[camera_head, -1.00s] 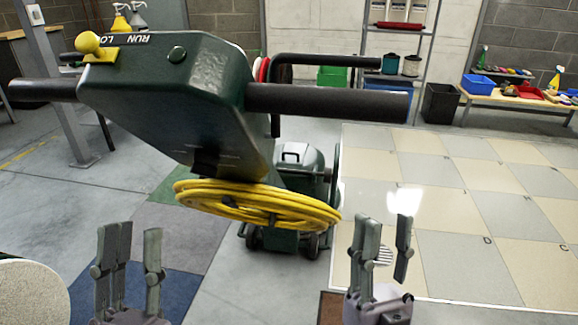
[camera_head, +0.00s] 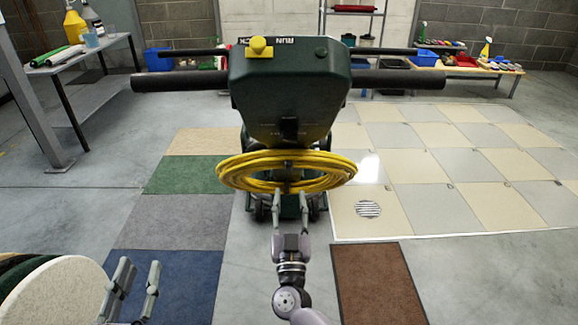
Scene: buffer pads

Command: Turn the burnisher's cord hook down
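The burnisher (camera_head: 285,90) is a dark green machine in the middle, with black handlebars and a yellow knob (camera_head: 259,47) on its head. A yellow cord (camera_head: 240,183) lies coiled in a wide loop on its near side. A small dark part, possibly the cord hook (camera_head: 289,128), shows on the body above the coil; its exact shape is too small to tell. My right gripper (camera_head: 290,202) is open, fingers pointing up, just below the coil's front in the picture; whether it touches the cord I cannot tell. My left gripper (camera_head: 138,276) is open and empty at lower left, away from the burnisher.
Round pads (camera_head: 55,292) are at the lower left. A brown mat (camera_head: 377,284) lies at right, near a tiled floor panel (camera_head: 440,205) with a drain. Coloured carpet squares (camera_head: 180,219) lie left. A table (camera_head: 75,62) stands at far left, a bench at far right.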

